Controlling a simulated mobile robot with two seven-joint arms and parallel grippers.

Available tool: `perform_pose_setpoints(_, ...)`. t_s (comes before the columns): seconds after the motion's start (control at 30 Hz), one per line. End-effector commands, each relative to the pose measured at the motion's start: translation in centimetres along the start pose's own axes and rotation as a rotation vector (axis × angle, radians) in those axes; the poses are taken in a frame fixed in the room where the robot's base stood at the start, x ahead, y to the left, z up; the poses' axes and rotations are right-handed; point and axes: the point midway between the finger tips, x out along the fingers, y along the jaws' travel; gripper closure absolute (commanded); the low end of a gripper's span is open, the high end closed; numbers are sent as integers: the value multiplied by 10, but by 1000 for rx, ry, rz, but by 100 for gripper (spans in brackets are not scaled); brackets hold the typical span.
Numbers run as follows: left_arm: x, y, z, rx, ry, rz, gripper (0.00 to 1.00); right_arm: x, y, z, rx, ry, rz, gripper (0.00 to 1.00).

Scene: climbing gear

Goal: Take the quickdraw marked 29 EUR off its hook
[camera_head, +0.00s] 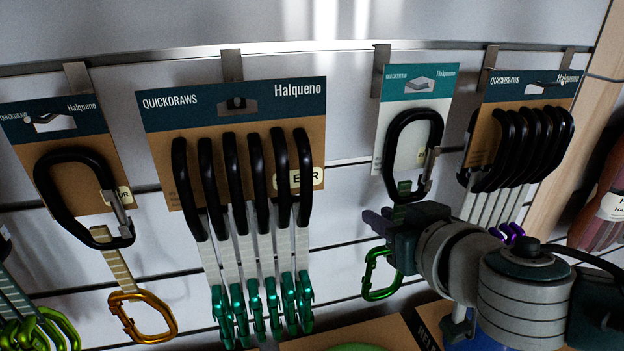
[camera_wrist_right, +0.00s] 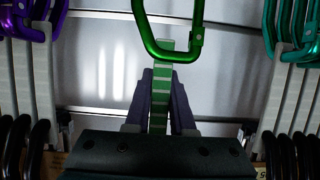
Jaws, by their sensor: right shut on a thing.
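A single quickdraw hangs on a white-and-teal card in the head view. It has a black upper carabiner (camera_head: 392,150), a green sling and a green lower carabiner (camera_head: 368,275). The price tag (camera_head: 424,157) behind it is partly covered, and I cannot read its number. My right gripper (camera_head: 378,222) is shut on the green sling, between the two carabiners. The right wrist view shows the striped green sling (camera_wrist_right: 160,100) between the fingers (camera_wrist_right: 161,88), with the green carabiner (camera_wrist_right: 150,38) above it in that picture. My left gripper is out of view.
A row of black-and-teal quickdraws (camera_head: 240,190) hangs to the left, and a row with purple lower carabiners (camera_head: 515,150) hangs close on the right. A quickdraw with an orange carabiner (camera_head: 142,318) hangs far left. Cardboard boxes (camera_head: 365,332) lie below.

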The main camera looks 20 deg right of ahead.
Motion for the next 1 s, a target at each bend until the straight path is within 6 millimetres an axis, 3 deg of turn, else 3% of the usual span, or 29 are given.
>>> perform_pose_setpoints(0.6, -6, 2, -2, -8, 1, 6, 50, -20, 0, 5, 0, -1, 0, 100)
perform_pose_setpoints(1.0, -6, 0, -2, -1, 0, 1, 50, -22, 0, 6, 0, 0, 0, 100)
